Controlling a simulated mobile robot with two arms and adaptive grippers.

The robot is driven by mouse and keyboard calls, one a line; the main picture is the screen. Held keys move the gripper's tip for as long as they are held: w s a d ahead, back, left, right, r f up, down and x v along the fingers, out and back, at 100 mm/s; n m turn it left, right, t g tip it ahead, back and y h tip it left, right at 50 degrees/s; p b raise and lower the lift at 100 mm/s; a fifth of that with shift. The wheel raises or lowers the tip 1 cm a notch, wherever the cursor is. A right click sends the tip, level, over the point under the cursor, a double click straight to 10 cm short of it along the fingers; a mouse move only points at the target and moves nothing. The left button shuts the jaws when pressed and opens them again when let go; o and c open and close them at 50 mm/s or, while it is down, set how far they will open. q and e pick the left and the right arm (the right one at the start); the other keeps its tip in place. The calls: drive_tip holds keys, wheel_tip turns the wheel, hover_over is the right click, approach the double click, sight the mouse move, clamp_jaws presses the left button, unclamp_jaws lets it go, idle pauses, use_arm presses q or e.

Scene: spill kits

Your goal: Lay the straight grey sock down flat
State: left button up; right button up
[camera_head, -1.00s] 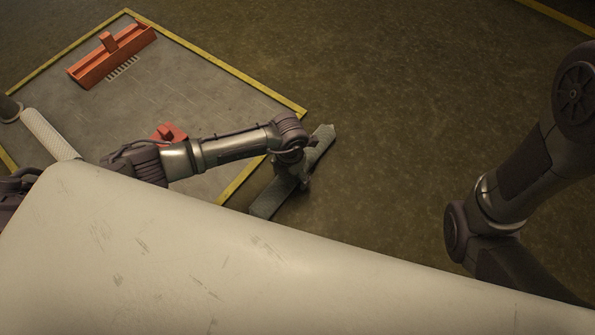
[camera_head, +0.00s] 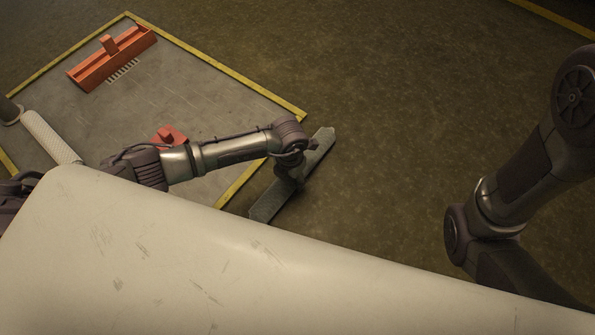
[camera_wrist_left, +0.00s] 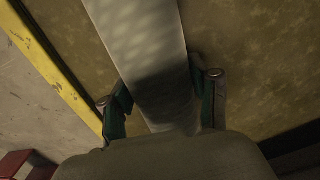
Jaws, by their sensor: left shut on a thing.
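The straight grey sock (camera_head: 268,204) is long and stiff-looking. It runs diagonally in the head view beside the yellow-edged corner, over the brown floor. My left gripper (camera_head: 292,174) is around its middle part, with the arm covering some of it. In the left wrist view, the grey sock (camera_wrist_left: 148,45) passes between the two fingers of my left gripper (camera_wrist_left: 163,103), which is shut on it. I cannot tell whether the sock touches the floor. My right arm shows at the right, but its gripper is out of view.
A grey mat with a yellow border (camera_head: 225,70) lies at the left. Brown floor (camera_head: 400,130) is open to the right.

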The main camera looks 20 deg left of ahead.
use_arm(q)
drive_tip(key=shift+r+p, duration=1.65)
drive_tip(key=shift+r, duration=0.2)
drive_tip(key=shift+r+p, duration=0.6)
